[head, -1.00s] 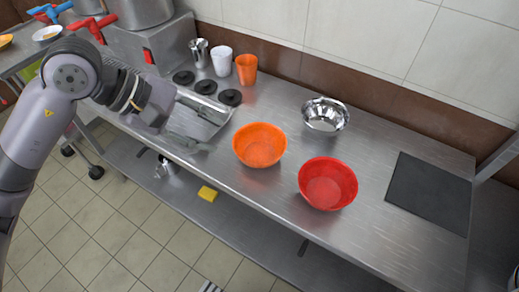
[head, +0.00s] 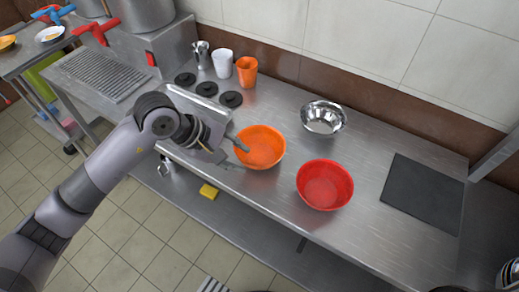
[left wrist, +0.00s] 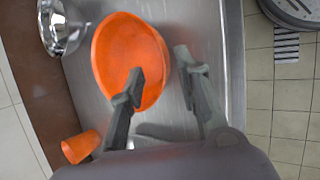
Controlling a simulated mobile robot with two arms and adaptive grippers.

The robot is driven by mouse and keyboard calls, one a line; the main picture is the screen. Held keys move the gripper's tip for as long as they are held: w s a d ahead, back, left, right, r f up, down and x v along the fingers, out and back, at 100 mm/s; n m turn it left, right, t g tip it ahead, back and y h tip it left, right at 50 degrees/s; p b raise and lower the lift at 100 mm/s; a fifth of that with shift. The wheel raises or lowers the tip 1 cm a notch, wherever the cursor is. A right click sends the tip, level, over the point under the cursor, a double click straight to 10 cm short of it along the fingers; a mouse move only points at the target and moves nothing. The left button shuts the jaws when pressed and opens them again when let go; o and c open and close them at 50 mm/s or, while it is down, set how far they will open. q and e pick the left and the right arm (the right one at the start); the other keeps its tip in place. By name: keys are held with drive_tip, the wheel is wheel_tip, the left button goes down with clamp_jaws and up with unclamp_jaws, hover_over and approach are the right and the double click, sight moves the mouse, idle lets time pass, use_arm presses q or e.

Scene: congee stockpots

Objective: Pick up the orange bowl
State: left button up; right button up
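The orange bowl (head: 262,149) stands upright on the steel counter, left of the red bowl. It also shows in the left wrist view (left wrist: 125,50), and it looks empty. My left gripper (head: 237,157) is at the bowl's left side, its fingers apart. In the left wrist view my left gripper (left wrist: 160,64) has one finger over the bowl's inside and the other outside the rim, with the near rim between them in the picture. Whether either finger touches the bowl cannot be told. My right gripper is not seen.
A red bowl (head: 325,185) stands close to the right, and a metal bowl (head: 324,117) behind. An orange cup (head: 247,70), a white cup (head: 222,63) and black discs (head: 231,99) are behind left. A dark board (head: 424,193) lies right. The counter's front edge is close.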

sight(260, 151)
use_arm(q)
drive_tip(key=p+x, duration=0.1)
drive_tip(key=x, duration=0.3)
drive_tip(key=shift+s+d+f, duration=0.1)
drive_tip(key=shift+s+d, duration=0.05)
drive_tip(key=shift+d, duration=0.1)
drive_tip(key=shift+c, duration=0.2)
clamp_jaws()
